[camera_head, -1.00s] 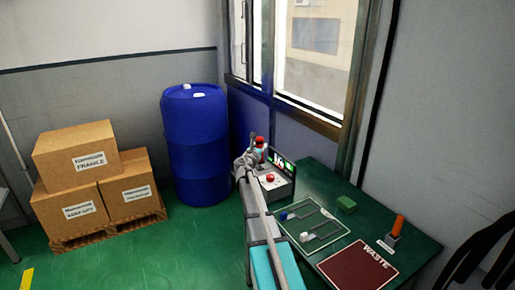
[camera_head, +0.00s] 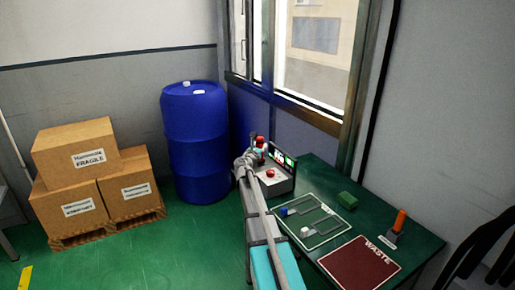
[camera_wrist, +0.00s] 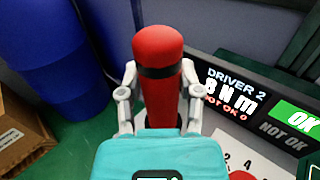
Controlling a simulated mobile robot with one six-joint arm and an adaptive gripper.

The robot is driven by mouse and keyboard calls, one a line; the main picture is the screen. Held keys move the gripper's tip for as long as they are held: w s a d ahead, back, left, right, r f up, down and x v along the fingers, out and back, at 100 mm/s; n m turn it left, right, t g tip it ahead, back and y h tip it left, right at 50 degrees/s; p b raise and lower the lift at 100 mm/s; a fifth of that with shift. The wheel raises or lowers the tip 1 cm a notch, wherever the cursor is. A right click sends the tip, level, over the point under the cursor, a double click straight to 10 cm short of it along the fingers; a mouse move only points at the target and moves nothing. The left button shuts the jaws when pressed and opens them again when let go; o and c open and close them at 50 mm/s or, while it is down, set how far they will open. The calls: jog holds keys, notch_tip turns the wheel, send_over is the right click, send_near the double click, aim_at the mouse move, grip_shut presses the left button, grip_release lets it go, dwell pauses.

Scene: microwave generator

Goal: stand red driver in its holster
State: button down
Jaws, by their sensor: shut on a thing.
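The red driver (camera_wrist: 160,75) is a red, round-topped handle with a black band, upright between the two fingers of my gripper (camera_wrist: 158,100) in the wrist view. The fingers are shut on its sides. Its lower end is hidden behind my teal gripper body. In the head view the red driver (camera_head: 259,141) shows small at the display box, partly hidden by my arm. I cannot tell whether its lower end is in a holster or above one; no holster for it is clearly visible.
The box's display (camera_wrist: 238,93) reads DRIVER 2, 8 N m. A blue barrel (camera_head: 195,140) stands left.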

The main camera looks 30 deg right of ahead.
jog(key=shift+f+b, duration=0.7)
dwell(1.1)
jog(key=shift+c, duration=1)
grip_release()
jog(key=shift+s, duration=0.1)
jog(key=v, duration=1.2)
